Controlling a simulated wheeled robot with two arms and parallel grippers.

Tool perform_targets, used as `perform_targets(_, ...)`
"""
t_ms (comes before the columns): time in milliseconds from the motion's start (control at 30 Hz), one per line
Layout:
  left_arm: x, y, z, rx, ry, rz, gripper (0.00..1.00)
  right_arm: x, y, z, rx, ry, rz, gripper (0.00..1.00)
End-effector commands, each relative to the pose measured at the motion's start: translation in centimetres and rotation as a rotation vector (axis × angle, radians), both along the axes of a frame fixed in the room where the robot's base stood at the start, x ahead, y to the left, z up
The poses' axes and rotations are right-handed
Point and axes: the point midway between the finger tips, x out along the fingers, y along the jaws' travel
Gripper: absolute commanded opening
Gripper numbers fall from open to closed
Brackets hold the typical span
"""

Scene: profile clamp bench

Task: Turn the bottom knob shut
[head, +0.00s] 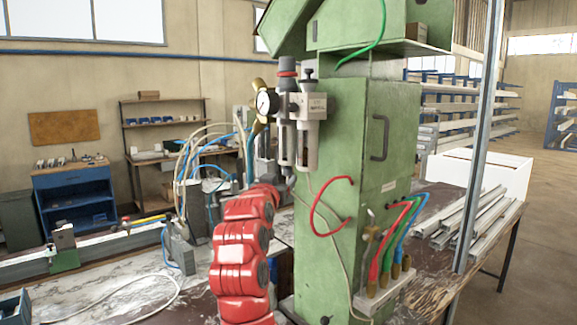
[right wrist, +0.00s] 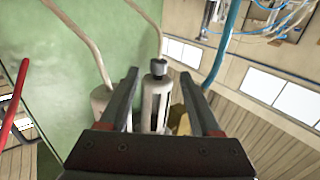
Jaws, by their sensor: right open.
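The filter-regulator unit (head: 286,125) hangs on the green cabinet's left side, with a round pressure gauge (head: 267,103) and two bowls under it. In the right wrist view, a small dark knob (right wrist: 158,67) sits at the end of a grey metal bowl (right wrist: 155,105). My right gripper (right wrist: 158,76) is open; its two dark fingers appear on either side of the knob and bowl, with visible gaps. Whether the knob lies fully between the fingertips in depth is unclear. In the head view, my right gripper (head: 284,190) is small and partly hidden, just below the bowls. My left gripper is out of view.
The green cabinet (head: 345,160) stands close to the right of my gripper. A red hose (head: 316,208) loops from it, and a pale hose hangs by the bowls. Blue and white hoses (head: 190,165) bunch at the left. Coloured hoses with brass fittings (head: 384,265) are at the lower right.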

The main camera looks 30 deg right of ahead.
Motion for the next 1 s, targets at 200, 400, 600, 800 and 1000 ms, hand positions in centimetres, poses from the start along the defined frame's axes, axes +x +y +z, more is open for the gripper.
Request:
perform_targets(200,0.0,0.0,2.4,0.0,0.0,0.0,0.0,3.2,-3.8,0.6,-0.002,0.001,-0.003,0.64)
perform_targets(400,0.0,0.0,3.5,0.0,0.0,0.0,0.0,5.3,-6.0,0.2,-0.001,0.004,-0.002,0.64)
perform_targets(600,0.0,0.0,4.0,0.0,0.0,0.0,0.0,6.4,-7.1,0.2,-0.002,-0.001,0.0,0.64)
perform_targets(800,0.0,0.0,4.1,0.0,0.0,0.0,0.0,6.6,-7.4,0.1,-0.001,-0.002,0.0,0.64)
perform_targets(1000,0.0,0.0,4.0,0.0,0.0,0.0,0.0,6.6,-7.4,0.0,-0.001,-0.002,0.0,0.59)
